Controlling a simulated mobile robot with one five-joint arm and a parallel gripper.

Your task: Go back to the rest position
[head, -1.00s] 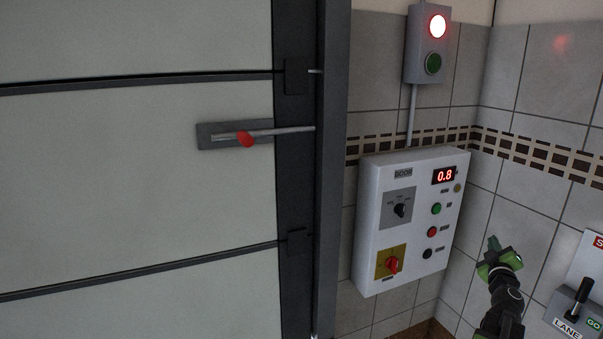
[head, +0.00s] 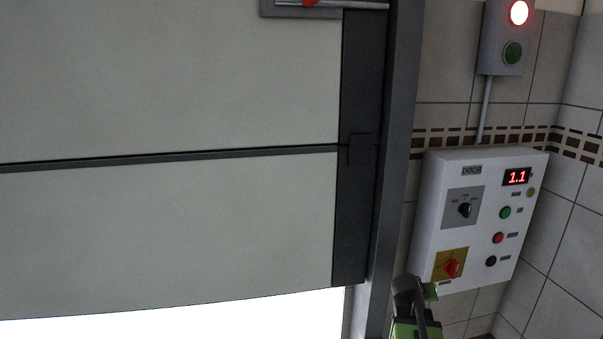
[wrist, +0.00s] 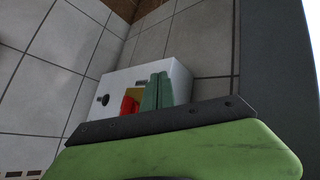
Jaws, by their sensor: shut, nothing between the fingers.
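My gripper (head: 432,291) is at the bottom of the head view, just below the lower left part of the white door control panel (head: 432,210). In the wrist view its two green fingers (wrist: 158,90) are together with nothing between them. Behind them in that view are the panel (wrist: 120,82) and its red rotary switch (wrist: 129,105), partly hidden by the fingers. I cannot tell whether the fingers touch the panel.
The grey sectional door (head: 170,230) is raised, with a bright opening (head: 180,318) below it. A dark post (head: 393,150) stands between door and panel. The signal box (head: 507,35) shows a lit red lamp. The panel display (head: 517,177) reads 1.1.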

